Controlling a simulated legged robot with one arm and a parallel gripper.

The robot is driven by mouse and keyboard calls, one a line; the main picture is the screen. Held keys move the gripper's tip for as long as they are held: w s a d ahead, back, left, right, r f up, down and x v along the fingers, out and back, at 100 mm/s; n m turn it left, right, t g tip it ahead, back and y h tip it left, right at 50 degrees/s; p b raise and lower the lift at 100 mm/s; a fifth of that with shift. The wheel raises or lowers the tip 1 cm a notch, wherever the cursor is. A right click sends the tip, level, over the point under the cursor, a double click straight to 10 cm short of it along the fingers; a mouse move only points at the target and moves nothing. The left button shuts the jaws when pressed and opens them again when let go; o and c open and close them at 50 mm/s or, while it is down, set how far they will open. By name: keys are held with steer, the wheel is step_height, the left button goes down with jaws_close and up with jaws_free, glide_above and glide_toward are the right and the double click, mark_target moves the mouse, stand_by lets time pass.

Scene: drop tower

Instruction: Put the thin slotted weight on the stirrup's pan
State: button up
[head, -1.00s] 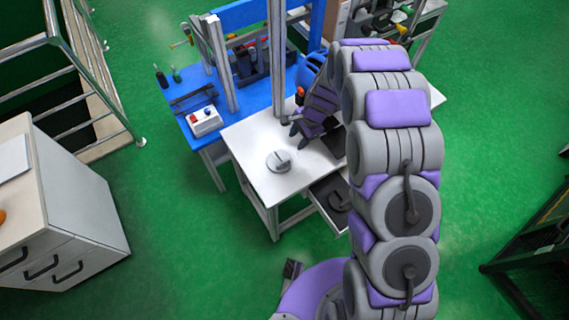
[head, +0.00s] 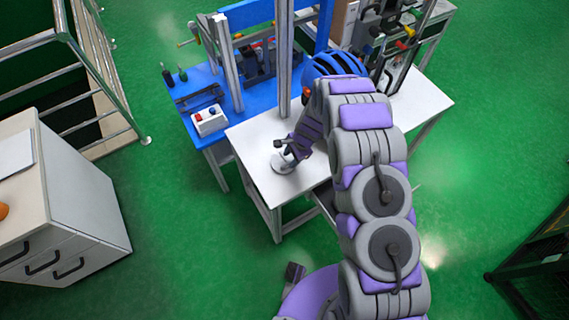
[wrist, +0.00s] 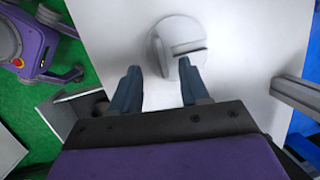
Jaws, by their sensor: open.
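A round, light grey disc with a raised block on top, which looks like the slotted weight (head: 281,164), lies flat on the white tabletop (head: 262,186). My gripper (head: 287,150) is just above it and partly covers it. In the wrist view the disc (wrist: 160,42) lies beyond my open fingers (wrist: 159,80). The right fingertip overlaps the raised block (wrist: 189,47) in the picture; I cannot tell whether it touches. Nothing is held between the fingers. I cannot make out the stirrup or its pan.
Upright metal posts (head: 284,60) of the tower stand behind the tabletop. A blue bench (head: 190,88) holds a button box (head: 209,120). A drawer cabinet (head: 75,205) stands at left. Green floor is free in front.

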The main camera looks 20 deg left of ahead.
mark_target(288, 164)
steer(key=shift+b+x, duration=0.45)
steer(key=shift+x, duration=2.25)
steer(key=shift+w+d, duration=0.15)
jaws_close()
